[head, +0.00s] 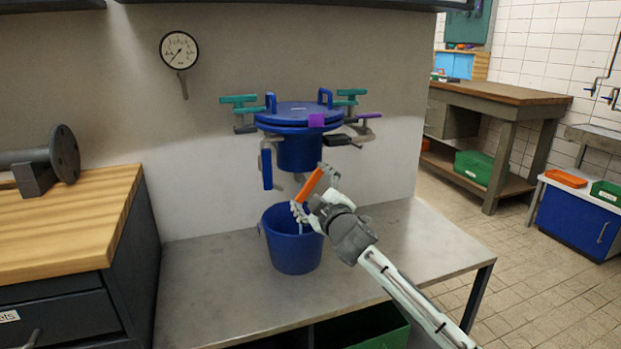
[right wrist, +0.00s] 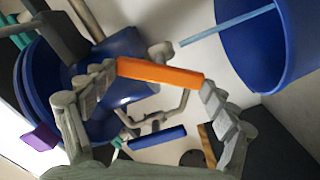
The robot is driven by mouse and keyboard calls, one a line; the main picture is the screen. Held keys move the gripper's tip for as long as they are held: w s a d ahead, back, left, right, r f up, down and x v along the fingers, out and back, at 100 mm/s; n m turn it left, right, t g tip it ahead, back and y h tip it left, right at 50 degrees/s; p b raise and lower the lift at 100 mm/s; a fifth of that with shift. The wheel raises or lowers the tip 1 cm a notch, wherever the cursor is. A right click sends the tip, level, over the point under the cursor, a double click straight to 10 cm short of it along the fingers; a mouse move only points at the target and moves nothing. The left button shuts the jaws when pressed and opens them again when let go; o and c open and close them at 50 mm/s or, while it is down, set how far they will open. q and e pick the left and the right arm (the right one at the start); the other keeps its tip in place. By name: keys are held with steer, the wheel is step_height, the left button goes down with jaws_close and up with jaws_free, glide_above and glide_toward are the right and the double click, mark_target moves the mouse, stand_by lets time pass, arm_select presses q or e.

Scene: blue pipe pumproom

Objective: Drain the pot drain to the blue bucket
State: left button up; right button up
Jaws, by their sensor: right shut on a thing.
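The blue pot (head: 299,150) with a flat lid hangs against the wall above the bench. The blue bucket (head: 293,255) stands upright below it; it also shows in the right wrist view (right wrist: 262,62). My right gripper (head: 312,190) is shut on the orange handle (right wrist: 160,74) under the pot, its fingers at the two ends. A thin, straight light-blue streak (right wrist: 226,25), which looks like liquid, runs from near the pot's drain spout (right wrist: 160,52) into the bucket. The arm hides part of the bucket's rim in the head view. My left gripper is not in view.
Teal clamps (head: 238,100) and a purple-handled clamp (head: 367,115) stick out around the lid. A blue lever (head: 267,170) hangs at the pot's left. A gauge (head: 179,50) is on the wall. The metal bench (head: 210,285) is clear left of the bucket.

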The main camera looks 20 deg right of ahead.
steer(key=n+p, duration=0.1)
steer(key=n, duration=0.3)
steer(key=shift+p, duration=0.3)
steer(key=shift+n, duration=0.6)
steer(key=shift+a+f+n, duration=0.1)
steer(key=shift+n, duration=0.5)
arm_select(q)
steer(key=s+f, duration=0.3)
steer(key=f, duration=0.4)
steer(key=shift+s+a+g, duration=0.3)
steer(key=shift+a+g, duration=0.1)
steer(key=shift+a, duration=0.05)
arm_select(e)
steer(key=shift+n, duration=0.5)
steer(key=o, duration=1)
